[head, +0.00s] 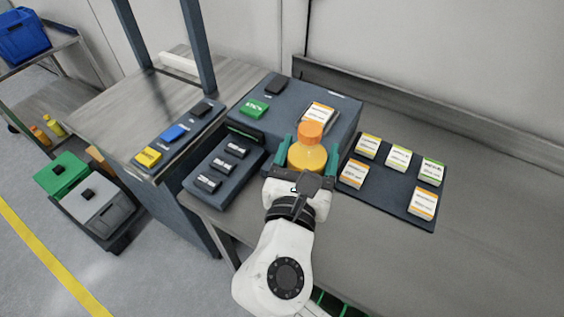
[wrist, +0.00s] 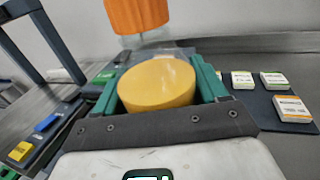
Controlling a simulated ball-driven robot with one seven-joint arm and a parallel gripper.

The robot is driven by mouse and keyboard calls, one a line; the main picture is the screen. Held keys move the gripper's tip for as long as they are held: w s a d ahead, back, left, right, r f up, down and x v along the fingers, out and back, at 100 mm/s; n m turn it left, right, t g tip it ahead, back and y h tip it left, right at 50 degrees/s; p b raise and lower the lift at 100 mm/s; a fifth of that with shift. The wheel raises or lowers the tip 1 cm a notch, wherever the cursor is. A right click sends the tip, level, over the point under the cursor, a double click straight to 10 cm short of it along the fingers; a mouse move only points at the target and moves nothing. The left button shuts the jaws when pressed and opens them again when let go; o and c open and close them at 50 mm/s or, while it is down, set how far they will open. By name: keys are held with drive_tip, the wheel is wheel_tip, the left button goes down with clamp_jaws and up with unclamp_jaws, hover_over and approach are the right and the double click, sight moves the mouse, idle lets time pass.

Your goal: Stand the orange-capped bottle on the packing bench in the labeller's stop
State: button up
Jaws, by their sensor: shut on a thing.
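The orange-capped bottle has an orange cap (head: 310,131) and a yellow body (head: 307,158). My gripper (head: 306,160) is shut on its body, with green fingers on either side. In the wrist view the yellow body (wrist: 157,82) sits between the fingers, below the orange cap (wrist: 137,14). The bottle looks upright in the head view, in front of the dark labeller box (head: 340,115). I cannot tell whether its base touches anything. The labeller's stop cannot be made out, as the bottle and gripper cover the area there.
A dark mat (head: 400,210) with several label packs lies to the right on the grey bench (head: 480,235).

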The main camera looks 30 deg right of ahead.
drive_tip(key=shift+w+f+b, duration=0.25)
drive_tip(key=shift+w+f, duration=1)
drive_tip(key=shift+f, duration=0.45)
drive_tip(key=shift+w+f+b, duration=0.25)
drive_tip(key=shift+w+f, duration=1)
drive_tip(key=shift+f, duration=0.4)
drive_tip(key=shift+w+f+b, duration=0.25)
drive_tip(key=shift+w+f, duration=1)
drive_tip(key=shift+f, duration=0.45)
drive_tip(key=shift+f, duration=0.1)
drive_tip(key=o, duration=1.1)
drive_tip(key=v, duration=1.2)
